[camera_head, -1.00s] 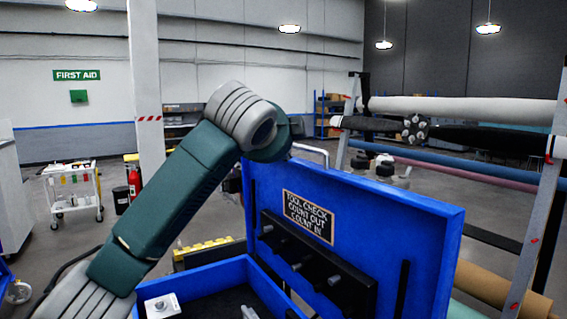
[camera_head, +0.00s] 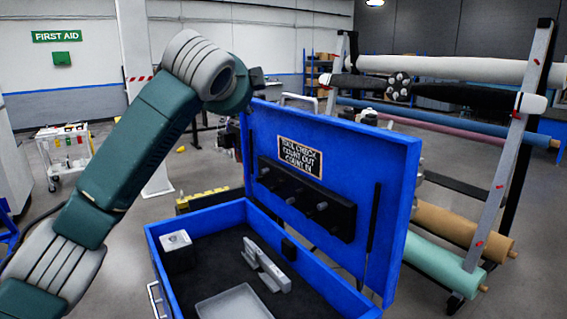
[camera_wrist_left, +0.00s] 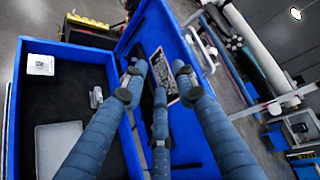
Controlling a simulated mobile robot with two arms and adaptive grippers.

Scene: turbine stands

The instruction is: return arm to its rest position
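My left arm (camera_head: 135,150), green and grey, comes in from the left in the head view and bends above the open blue toolbox (camera_head: 200,217). Its gripper is hidden behind the arm there. In the left wrist view my left gripper (camera_wrist_left: 160,78) shows three blue-grey fingers spread apart with nothing between them. They are in front of the toolbox's raised lid (camera_wrist_left: 205,125). My right gripper is in neither view.
The toolbox holds a small white-topped block (camera_head: 175,241), a grey tool (camera_head: 266,265) and a shallow grey tray (camera_head: 235,303). The upright lid (camera_head: 385,165) carries a sign (camera_head: 300,157). A rack of rolls (camera_head: 515,140) stands right. A white cart (camera_head: 65,155) stands left.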

